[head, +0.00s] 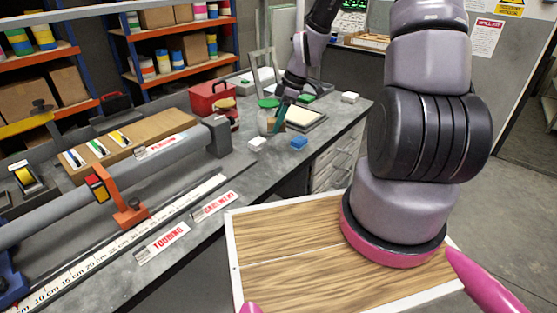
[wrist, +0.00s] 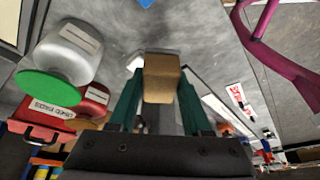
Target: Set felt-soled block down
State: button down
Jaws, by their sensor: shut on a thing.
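A tan block (wrist: 162,80) sits between the two teal fingers of my gripper (wrist: 160,100) in the wrist view. The fingers are shut on its sides. In the head view my gripper (head: 277,122) is over the far part of the grey bench (head: 240,166), beside a framed tray with a pale inside (head: 303,120). The block is small and partly covered there. A pale patch shows behind the block in the wrist view; I cannot tell whether it is the felt sole or another thing. The gap between block and bench is not clear.
A white block (head: 257,144) and a blue block (head: 299,143) lie near my gripper. A red toolbox (head: 210,98) stands to the left. A pale jar with a green end (wrist: 70,55) is close beside my gripper in the wrist view. Bare bench shows in front of the small blocks.

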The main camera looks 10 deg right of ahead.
aim_at(278, 162)
jog(key=s+r+n+g, duration=0.1)
jog(key=s+n+g, duration=0.3)
jog(key=n, duration=0.6)
jog(key=shift+t+h, duration=0.3)
jog(key=shift+t, duration=0.1)
jog(key=f, duration=0.9)
jog(key=shift+s, duration=0.3)
jog(key=shift+c, duration=1.8)
grip_release()
jog(key=shift+f, duration=0.15)
